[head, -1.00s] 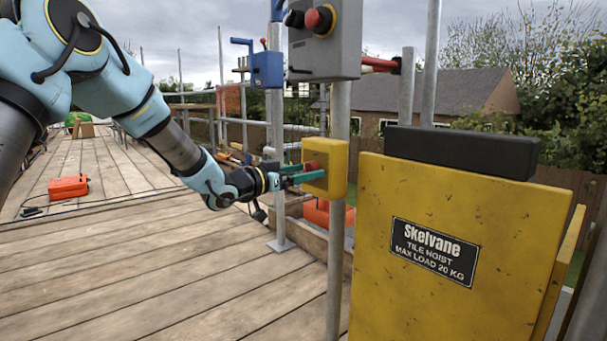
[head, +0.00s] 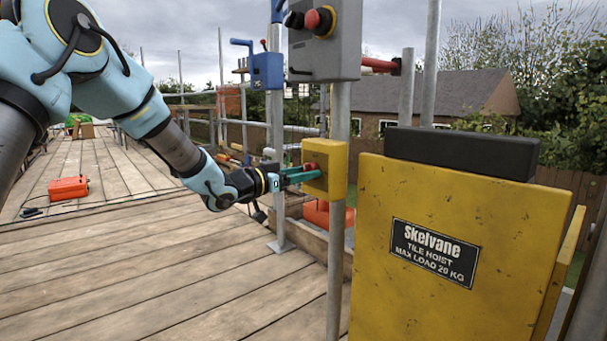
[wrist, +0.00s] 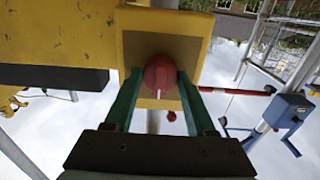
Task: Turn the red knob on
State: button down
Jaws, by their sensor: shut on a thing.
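The red knob (wrist: 160,75) sits on the front of a yellow box (head: 335,166) fixed to a scaffold pole. It has a white mark that points down toward my gripper's palm in the wrist view. My gripper (wrist: 155,92) has its two green fingers on either side of the knob and is shut on it. In the head view my gripper (head: 302,175) reaches the box from the left, and its fingers hide part of the knob (head: 310,167).
A grey box (head: 325,40) with a red button and a black button is above. A yellow hoist panel (head: 455,245) stands at right. A blue box with a lever (head: 266,68) is behind. An orange case (head: 68,188) lies on the planks at left.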

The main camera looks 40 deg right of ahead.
jog(key=shift+m, duration=0.3)
jog(key=shift+f+m+b, duration=0.1)
jog(key=shift+m+b, duration=6.2)
jog(key=shift+m, duration=2.3)
jog(key=shift+c, duration=1.1)
grip_release()
jog(key=shift+a, duration=0.15)
